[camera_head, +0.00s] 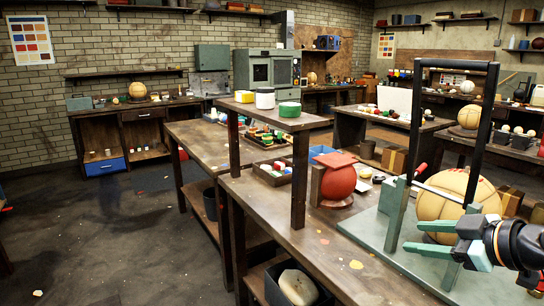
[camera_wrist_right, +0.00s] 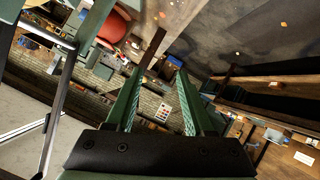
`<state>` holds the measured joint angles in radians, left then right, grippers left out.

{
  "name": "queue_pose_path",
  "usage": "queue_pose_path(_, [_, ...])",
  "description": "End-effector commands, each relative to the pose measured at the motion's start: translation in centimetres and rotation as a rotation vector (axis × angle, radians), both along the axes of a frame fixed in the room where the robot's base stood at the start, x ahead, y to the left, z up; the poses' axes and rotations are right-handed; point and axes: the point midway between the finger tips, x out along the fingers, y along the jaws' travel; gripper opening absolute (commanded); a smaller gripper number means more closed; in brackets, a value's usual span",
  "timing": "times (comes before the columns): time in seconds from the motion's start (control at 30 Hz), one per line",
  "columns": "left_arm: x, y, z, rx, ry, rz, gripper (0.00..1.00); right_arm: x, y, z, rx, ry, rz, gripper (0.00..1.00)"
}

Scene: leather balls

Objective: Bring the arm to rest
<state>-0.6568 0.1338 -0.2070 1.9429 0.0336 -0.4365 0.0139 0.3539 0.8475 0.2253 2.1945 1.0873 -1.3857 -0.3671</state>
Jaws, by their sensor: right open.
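My right gripper (camera_head: 418,237) comes in from the right edge above the green base plate (camera_head: 385,252) of a press-like stand. Its two green fingers are apart with nothing between them, as the right wrist view (camera_wrist_right: 156,80) also shows. A tan leather ball (camera_head: 440,205) sits behind the fingers, inside the stand's tall black frame (camera_head: 415,110); the gripper partly hides the ball. I cannot tell whether the fingers touch it. My left gripper is not in view.
A red ball (camera_head: 338,182) stands left of the frame, by a raised shelf (camera_head: 268,118) carrying small tins. The wooden bench (camera_head: 285,222) has bare room at its front left. An open bin (camera_head: 298,285) sits below. The floor (camera_head: 90,240) at left is largely clear.

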Motion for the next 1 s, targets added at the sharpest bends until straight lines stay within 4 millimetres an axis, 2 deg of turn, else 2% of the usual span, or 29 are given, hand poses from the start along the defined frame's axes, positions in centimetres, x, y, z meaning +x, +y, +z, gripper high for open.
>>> queue_pose_path(0.03, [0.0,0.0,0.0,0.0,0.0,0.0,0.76,-0.4,1.1,-4.3,0.014,0.078,-0.019,0.53])
queue_pose_path(0.13, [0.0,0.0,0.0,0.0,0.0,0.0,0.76,-2.1,2.8,-11.6,0.028,0.212,-0.081,0.53])
queue_pose_path(0.2, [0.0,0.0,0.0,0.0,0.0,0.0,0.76,-4.1,4.1,-16.4,0.037,0.305,-0.13,0.53])
queue_pose_path(0.3, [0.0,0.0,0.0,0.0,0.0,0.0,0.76,-7.7,5.8,-22.0,0.051,0.426,-0.207,0.53])
queue_pose_path(0.4, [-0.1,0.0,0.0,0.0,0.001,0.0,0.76,-11.8,7.4,-26.2,0.064,0.531,-0.288,0.53])
queue_pose_path(0.53, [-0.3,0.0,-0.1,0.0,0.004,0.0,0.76,-16.9,8.9,-29.7,0.077,0.648,-0.395,0.53])
queue_pose_path(0.73, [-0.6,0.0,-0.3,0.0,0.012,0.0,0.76,-24.1,10.6,-32.4,0.088,0.794,-0.563,0.53])
queue_pose_path(0.77, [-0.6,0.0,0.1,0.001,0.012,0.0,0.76,-24.1,10.6,-32.4,0.09,0.791,-0.573,0.53])
queue_pose_path(0.8, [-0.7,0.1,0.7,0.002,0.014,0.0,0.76,-23.1,10.7,-32.5,0.099,0.758,-0.559,0.53])
queue_pose_path(1.0, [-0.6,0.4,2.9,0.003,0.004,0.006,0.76,-20.7,12.0,-34.0,0.168,0.641,-0.511,0.53])
